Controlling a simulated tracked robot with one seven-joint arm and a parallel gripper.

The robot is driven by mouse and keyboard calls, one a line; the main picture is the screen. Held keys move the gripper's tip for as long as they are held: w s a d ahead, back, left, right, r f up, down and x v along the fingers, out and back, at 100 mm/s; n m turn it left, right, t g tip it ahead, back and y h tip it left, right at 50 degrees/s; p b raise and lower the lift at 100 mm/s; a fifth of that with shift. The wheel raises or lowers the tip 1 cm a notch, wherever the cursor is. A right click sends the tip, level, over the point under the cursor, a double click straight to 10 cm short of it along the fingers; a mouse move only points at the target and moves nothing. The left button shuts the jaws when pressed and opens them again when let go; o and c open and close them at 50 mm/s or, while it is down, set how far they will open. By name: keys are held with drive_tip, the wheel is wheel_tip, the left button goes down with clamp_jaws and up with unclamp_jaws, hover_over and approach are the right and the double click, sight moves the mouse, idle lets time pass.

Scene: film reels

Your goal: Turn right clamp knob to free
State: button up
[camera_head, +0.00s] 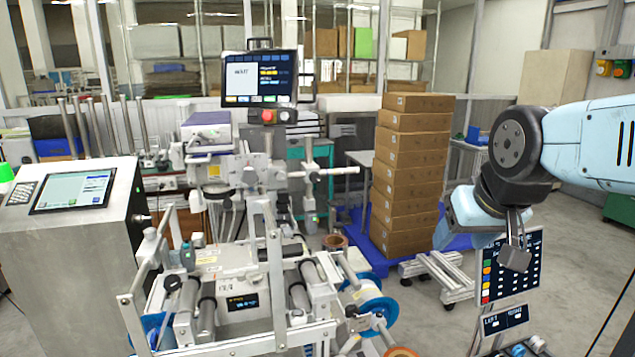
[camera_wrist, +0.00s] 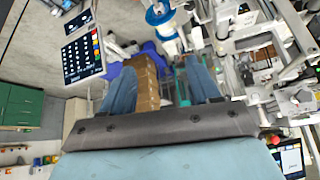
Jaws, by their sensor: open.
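My gripper (camera_head: 514,250) hangs at the right of the head view, beside a dark panel and well to the right of the reel machine (camera_head: 240,300). In the wrist view its two bluish fingers stand apart with nothing between them (camera_wrist: 162,70). The machine carries a blue-flanged reel (camera_head: 376,303) at its right side, and this reel also appears at the top of the wrist view (camera_wrist: 160,14). Clamp parts (camera_head: 358,320) sit near that reel, but I cannot tell which one is the right clamp knob or how it is turned. My gripper touches none of them.
A stack of brown boxes (camera_head: 411,170) on a blue pallet stands behind, between machine and arm. A dark panel (camera_head: 512,268) with coloured squares stands just below my gripper. A metal console (camera_head: 75,240) stands at left. Open floor (camera_head: 580,260) lies at right.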

drive_tip(key=w+a+f+n+t+y, duration=0.1)
drive_tip(key=w+a+t, duration=0.25)
drive_tip(key=w, duration=0.55)
drive_tip(key=w+a+f+n+t+y, duration=0.15)
drive_tip(key=w+a, duration=0.25)
drive_tip(key=w, duration=0.6)
drive_tip(key=n+t+y, duration=0.1)
drive_tip(key=t+y, duration=0.1)
drive_tip(key=t, duration=0.4)
approach(316, 180)
drive_tip(key=x, duration=0.9)
drive_tip(key=c, duration=1)
